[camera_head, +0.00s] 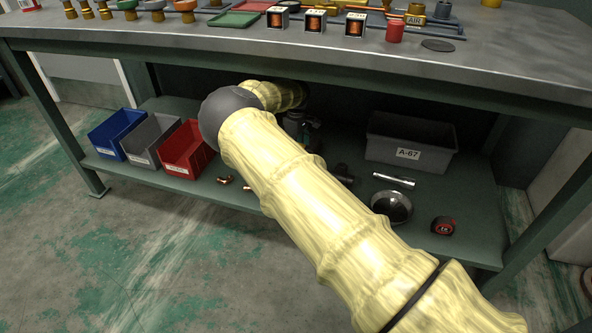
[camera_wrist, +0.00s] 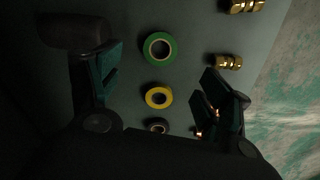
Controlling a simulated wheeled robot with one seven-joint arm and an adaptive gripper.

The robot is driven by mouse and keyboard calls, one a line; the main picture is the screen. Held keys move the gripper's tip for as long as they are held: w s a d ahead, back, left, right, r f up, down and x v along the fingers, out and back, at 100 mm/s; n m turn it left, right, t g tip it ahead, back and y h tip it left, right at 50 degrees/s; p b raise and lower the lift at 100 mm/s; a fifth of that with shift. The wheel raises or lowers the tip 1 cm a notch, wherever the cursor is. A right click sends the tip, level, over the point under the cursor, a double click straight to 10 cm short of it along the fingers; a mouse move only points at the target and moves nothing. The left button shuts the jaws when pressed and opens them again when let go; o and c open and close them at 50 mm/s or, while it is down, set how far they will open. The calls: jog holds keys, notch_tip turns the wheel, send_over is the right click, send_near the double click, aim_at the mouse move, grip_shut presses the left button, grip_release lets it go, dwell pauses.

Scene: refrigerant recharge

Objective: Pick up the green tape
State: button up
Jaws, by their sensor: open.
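The green tape (camera_wrist: 174,48) is a ring with a pale core, lying flat on the dark shelf in the wrist view. My gripper (camera_wrist: 162,70) is open, with one finger to the left and one to the right. The green tape lies above the gap between the fingertips in the picture, and nothing is between them. I cannot tell how high above the shelf the gripper is. In the head view my arm reaches under the workbench and the green tape is not visible.
A yellow tape (camera_wrist: 149,97) and a dark roll (camera_wrist: 151,124) lie below the green one. Brass fittings (camera_wrist: 229,62) lie to the right, near the shelf edge. Blue (camera_head: 111,138), grey (camera_head: 147,146) and red (camera_head: 183,156) bins and a grey crate (camera_head: 385,152) share the shelf. The benchtop (camera_head: 330,62) overhangs it.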

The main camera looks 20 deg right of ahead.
jog(key=f, duration=0.2)
jog(key=f+b, duration=0.1)
jog(key=f, duration=0.2)
jog(key=shift+w+a+f+b, duration=0.1)
jog(key=shift+w+a+b, duration=0.1)
jog(key=shift+b, duration=0.1)
jog(key=shift+f+b, duration=1.2)
jog(key=shift+f, duration=1.7)
jog(key=c, duration=1)
